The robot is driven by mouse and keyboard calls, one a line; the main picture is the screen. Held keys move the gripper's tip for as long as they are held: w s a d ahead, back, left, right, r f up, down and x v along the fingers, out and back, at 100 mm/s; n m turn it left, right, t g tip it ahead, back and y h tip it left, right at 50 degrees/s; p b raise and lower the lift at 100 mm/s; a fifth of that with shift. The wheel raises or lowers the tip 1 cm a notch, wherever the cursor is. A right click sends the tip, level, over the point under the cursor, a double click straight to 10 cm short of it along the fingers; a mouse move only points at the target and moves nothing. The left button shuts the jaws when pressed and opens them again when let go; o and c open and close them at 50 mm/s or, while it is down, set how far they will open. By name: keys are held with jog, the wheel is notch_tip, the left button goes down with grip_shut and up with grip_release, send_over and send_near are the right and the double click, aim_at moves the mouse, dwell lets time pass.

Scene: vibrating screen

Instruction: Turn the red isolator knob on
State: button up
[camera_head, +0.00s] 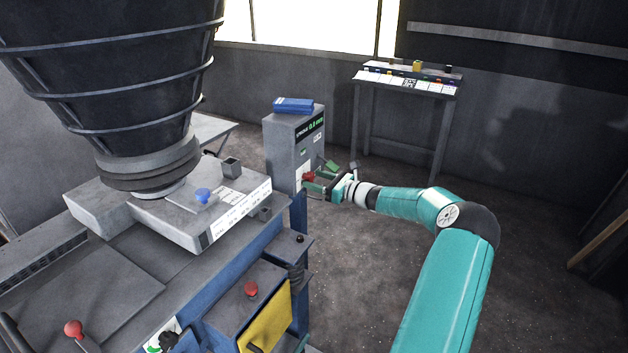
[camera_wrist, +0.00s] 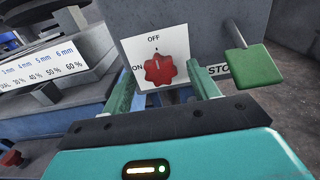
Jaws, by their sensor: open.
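The red isolator knob (camera_wrist: 159,70) is a lobed dial on a white plate (camera_wrist: 133,48) in the wrist view. The plate reads OFF at the top and ON at the left. A small mark at the knob's top points up, towards OFF. In the head view the knob (camera_head: 309,176) shows on the front of a grey cabinet (camera_head: 283,150). My gripper (camera_wrist: 161,73) is open, with one green finger on each side of the knob. Whether either finger touches it, I cannot tell. My gripper (camera_head: 318,182) also reaches the cabinet front in the head view.
A green block (camera_wrist: 257,66) sticks out right of the knob, close to my right finger. A partly hidden label (camera_wrist: 219,69) begins with STO. A blue item (camera_head: 293,105) lies on the cabinet. The screen machine (camera_head: 190,215) stands left. Open floor (camera_head: 365,270) lies below my arm.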

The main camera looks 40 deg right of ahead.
jog(key=shift+w+a, duration=0.2)
jog(key=shift+w, duration=0.5)
jog(key=c, duration=0.9)
jog(key=shift+c, duration=0.2)
